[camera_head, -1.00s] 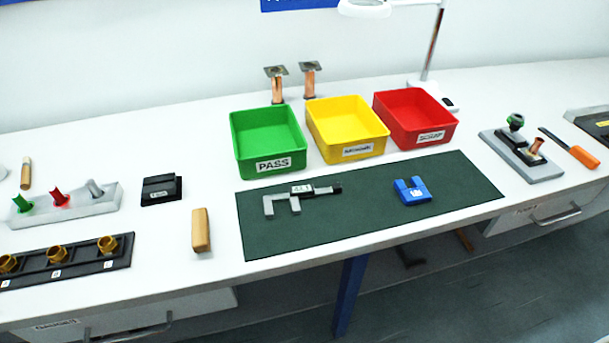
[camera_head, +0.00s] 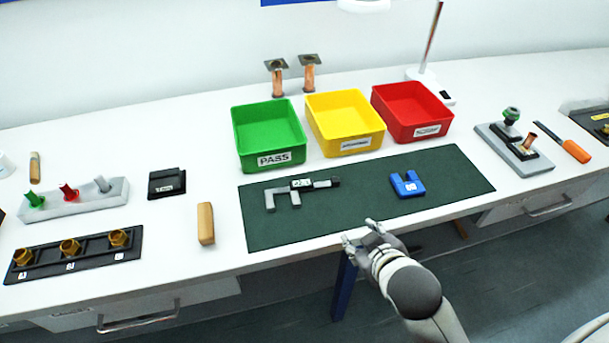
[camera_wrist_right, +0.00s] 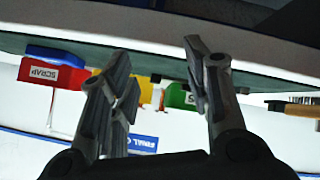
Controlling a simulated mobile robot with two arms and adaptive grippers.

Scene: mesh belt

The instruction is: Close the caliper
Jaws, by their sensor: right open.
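The caliper (camera_head: 296,191) lies on the dark green mat (camera_head: 340,212), left of the mat's middle. Its grey jaws point toward the front edge and stand apart, with a gap between them. Its display and dark end lie to the right. My right gripper (camera_head: 360,232) is at the front edge of the bench, in front of the mat and to the right of the caliper. It is open and empty, apart from the caliper. In the right wrist view its two fingers (camera_wrist_right: 160,80) are spread with nothing between them. My left gripper is not in view.
A blue U-shaped block (camera_head: 408,186) lies on the mat's right part. Green (camera_head: 270,140), yellow (camera_head: 345,125) and red (camera_head: 412,112) bins stand behind the mat. A wooden block (camera_head: 206,223) lies left of the mat. The mat between caliper and blue block is clear.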

